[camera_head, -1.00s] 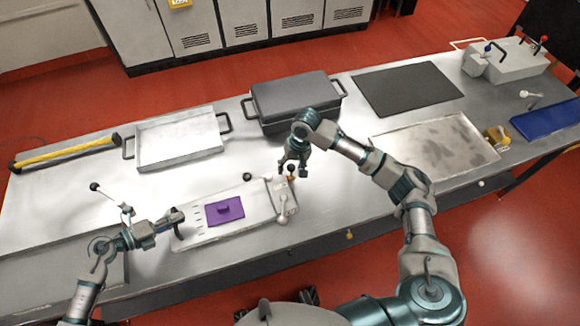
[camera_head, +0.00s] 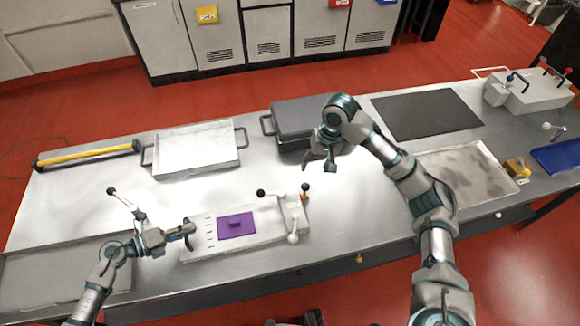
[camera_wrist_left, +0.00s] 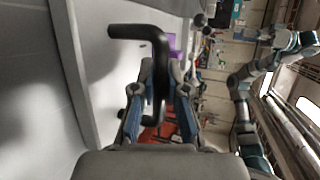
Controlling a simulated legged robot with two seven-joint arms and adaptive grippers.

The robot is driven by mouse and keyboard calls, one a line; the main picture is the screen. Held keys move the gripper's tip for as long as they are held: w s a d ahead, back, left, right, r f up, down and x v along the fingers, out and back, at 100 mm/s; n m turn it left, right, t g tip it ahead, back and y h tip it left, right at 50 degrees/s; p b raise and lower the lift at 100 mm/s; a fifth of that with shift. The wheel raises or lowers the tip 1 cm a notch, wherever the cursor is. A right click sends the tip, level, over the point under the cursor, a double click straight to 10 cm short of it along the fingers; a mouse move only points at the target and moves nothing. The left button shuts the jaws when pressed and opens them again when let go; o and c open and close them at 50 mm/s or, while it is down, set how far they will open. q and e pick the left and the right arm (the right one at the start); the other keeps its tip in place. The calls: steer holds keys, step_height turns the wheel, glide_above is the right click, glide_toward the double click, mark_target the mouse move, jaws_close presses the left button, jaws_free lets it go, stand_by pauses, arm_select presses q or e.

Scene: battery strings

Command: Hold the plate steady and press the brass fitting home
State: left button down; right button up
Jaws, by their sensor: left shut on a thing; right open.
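The pale plate (camera_head: 265,241) lies on the steel table, with a purple block (camera_head: 237,226) on it. A pale fixture with lever knobs (camera_head: 293,215) stands at its right end. A small orange-brass piece (camera_head: 305,198) shows there below a black knob; I cannot tell how far it is seated. My left gripper (camera_head: 188,232) is shut on the dark handle at the plate's left end. That handle (camera_wrist_left: 140,32) runs between the fingers in the left wrist view. My right gripper (camera_head: 321,164) is open and empty, above the table and apart from the fixture.
A dark lidded case (camera_head: 290,113) stands behind my right gripper. A metal tray (camera_head: 195,165) and a yellow bar (camera_head: 90,154) lie at the back left. A black mat (camera_head: 425,112) and a stained tray (camera_head: 465,175) lie to the right. Bare table surrounds the plate's far side.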

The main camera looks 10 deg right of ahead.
arm_select(q)
steer(key=shift+s+f, duration=0.25)
steer(key=shift+f, duration=0.4)
steer(key=c, duration=1.1)
jaws_free()
steer(key=shift+w, duration=0.1)
steer(key=shift+w+a+r, duration=0.1)
steer(key=shift+w+a, duration=0.05)
steer(key=shift+a+r, duration=0.1)
steer(key=shift+r, duration=0.1)
steer(key=v, duration=1.1)
steer(key=shift+a+r, duration=0.1)
steer(key=shift+a, duration=0.3)
steer(key=shift+r, duration=0.1)
